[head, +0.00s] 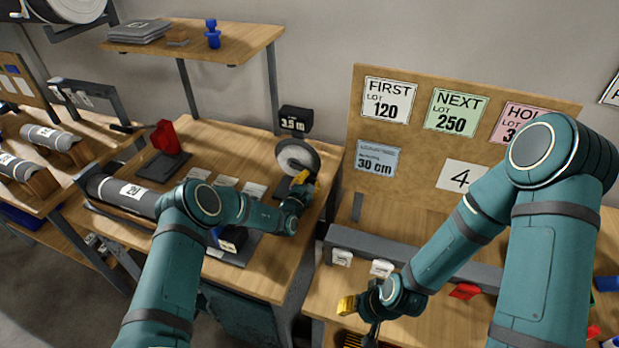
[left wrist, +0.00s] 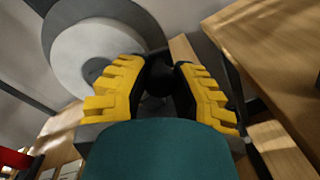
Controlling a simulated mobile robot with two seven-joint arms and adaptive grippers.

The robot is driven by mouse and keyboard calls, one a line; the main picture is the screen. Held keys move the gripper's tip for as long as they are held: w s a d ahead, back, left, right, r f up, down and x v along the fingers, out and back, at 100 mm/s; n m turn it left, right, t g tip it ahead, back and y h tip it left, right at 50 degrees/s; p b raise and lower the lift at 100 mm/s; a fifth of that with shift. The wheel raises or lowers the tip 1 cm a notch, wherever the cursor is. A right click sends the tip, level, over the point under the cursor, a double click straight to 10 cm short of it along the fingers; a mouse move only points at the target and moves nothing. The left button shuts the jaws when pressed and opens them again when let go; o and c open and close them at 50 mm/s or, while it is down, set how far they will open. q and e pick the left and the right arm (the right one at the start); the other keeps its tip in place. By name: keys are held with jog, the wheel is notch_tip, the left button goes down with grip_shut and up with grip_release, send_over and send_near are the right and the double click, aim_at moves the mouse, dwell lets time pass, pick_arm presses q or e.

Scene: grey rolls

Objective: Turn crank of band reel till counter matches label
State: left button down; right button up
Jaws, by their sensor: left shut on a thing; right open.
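The band reel (head: 297,156), a pale disc with a dark rim, stands at the right back of the middle table; it also shows in the left wrist view (left wrist: 75,50). The black counter (head: 296,121) above it seems to read 3.5 m. My left gripper (head: 302,187) is at the front of the reel. In the left wrist view its yellow fingers are shut on the dark crank knob (left wrist: 160,76), largely hidden between them. My right gripper (head: 362,314) is open over the right table, apart from the reel. A dark grey roll (head: 112,194) carries a label reading 20.
A board holds the cards FIRST LOT 120 (head: 389,100), NEXT LOT 250 (head: 457,110) and 30 cm (head: 377,160). A red object (head: 166,137) stands at the middle table's back left. A grey rail (head: 405,258) crosses the right table. A shelf (head: 225,45) overhangs the back.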

pick_arm(q)
jog(key=shift+a+f+m, duration=0.1)
jog(key=shift+f+m, duration=0.05)
jog(key=shift+m, duration=0.15)
jog(key=c, duration=0.7)
grip_release()
jog(key=shift+w, duration=0.1)
jog(key=v, duration=1.2)
